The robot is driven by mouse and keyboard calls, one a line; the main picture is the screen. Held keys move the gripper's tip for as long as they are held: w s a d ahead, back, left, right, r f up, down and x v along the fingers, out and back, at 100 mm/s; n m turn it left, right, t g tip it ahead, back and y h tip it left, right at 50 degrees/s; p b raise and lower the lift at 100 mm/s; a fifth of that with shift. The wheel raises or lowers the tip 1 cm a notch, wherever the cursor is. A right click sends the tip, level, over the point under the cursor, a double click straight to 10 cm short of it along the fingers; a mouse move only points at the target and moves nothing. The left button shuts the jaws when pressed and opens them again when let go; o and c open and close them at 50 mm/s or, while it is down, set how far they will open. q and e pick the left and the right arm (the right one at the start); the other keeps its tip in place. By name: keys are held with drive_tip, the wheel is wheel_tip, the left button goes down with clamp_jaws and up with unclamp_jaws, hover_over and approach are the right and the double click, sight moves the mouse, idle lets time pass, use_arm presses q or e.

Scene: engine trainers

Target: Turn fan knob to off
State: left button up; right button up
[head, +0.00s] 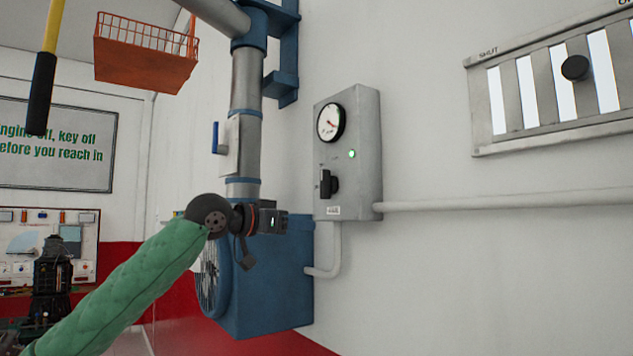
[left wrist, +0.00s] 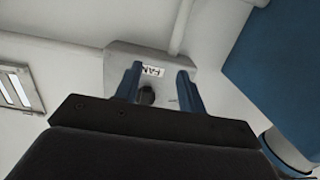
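The fan control box (head: 360,140) is a grey wall box with a round gauge (head: 330,122), a lit green lamp (head: 352,154) and a black fan knob (head: 328,184) low on its front. My left gripper (head: 280,222) is below and left of the knob in the head view, apart from it. In the left wrist view its two blue fingers (left wrist: 160,82) stand apart with nothing gripped. The dark knob (left wrist: 147,96) shows between them, partly hidden by the gripper body, below the FAN label (left wrist: 153,71). My right gripper is not in view.
A blue fan housing (head: 270,290) stands behind my left gripper, under a metal duct (head: 246,85) with a blue-handled lever (head: 215,138). A conduit (head: 480,202) runs right from the box. A slatted vent (head: 550,90) is at upper right. An orange basket (head: 145,60) hangs at upper left.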

use_arm(q)
drive_tip(key=h, duration=0.1)
approach(321, 180)
drive_tip(key=p+x, duration=0.3)
drive_tip(key=x, duration=0.4)
drive_tip(key=shift+d+r, duration=0.1)
drive_tip(key=shift+d, duration=0.05)
drive_tip(key=shift+w+d+p, duration=0.4)
drive_tip(key=shift+d+p, duration=0.05)
drive_tip(key=shift+d, duration=0.1)
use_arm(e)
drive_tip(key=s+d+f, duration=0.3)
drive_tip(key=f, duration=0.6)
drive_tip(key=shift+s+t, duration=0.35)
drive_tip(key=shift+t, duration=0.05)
use_arm(q)
drive_tip(key=shift+c, duration=0.4)
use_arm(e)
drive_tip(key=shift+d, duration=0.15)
use_arm(q)
clamp_jaws()
